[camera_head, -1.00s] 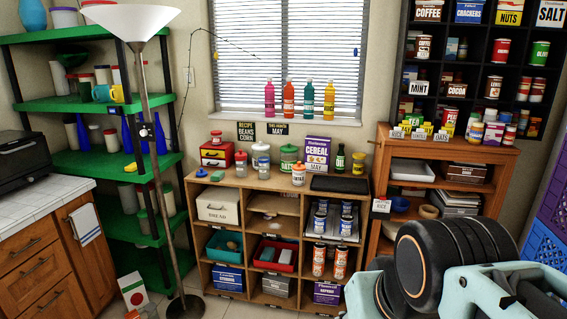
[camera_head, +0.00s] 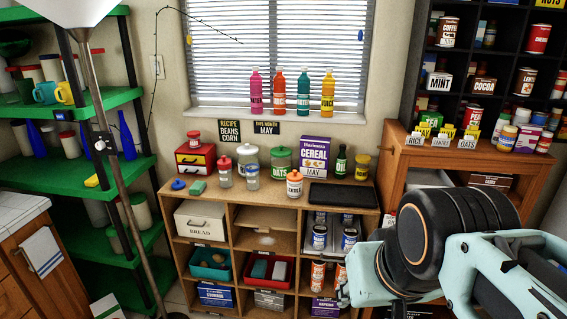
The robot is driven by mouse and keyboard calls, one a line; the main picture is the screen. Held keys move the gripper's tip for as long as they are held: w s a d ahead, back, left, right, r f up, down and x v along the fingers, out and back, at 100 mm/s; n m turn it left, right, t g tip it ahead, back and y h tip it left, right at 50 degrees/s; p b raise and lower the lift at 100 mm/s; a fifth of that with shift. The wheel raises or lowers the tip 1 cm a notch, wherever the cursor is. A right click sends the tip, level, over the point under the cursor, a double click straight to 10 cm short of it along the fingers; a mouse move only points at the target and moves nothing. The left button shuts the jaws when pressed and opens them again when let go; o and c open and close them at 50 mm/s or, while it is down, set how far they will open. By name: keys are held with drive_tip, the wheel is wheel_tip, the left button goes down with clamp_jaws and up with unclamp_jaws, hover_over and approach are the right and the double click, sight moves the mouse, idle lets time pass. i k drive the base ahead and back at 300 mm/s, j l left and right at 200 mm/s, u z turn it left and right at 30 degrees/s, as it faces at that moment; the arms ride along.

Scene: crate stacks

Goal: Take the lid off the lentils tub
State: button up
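The lentils tub (camera_head: 294,188) is a small white tub with an orange-red lid and a dark label only partly readable. It stands upright on top of the wooden cubby shelf, near its front edge, with the lid on. My arm shows at the lower right, in front of the shelf and well to the right of the tub. My gripper's fingers cannot be made out in this view.
Beside the tub are clear jars (camera_head: 225,172), the green-lidded oats jar (camera_head: 281,163), a purple cereal box (camera_head: 315,158) and a black tray (camera_head: 343,196). A floor lamp pole (camera_head: 100,150) stands at left.

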sight(294, 176)
drive_tip(key=i+j+z, duration=0.1)
drive_tip(key=i, duration=0.45)
drive_tip(key=i+j, duration=0.3)
drive_tip(key=i, duration=0.2)
drive_tip(key=l+z, duration=0.05)
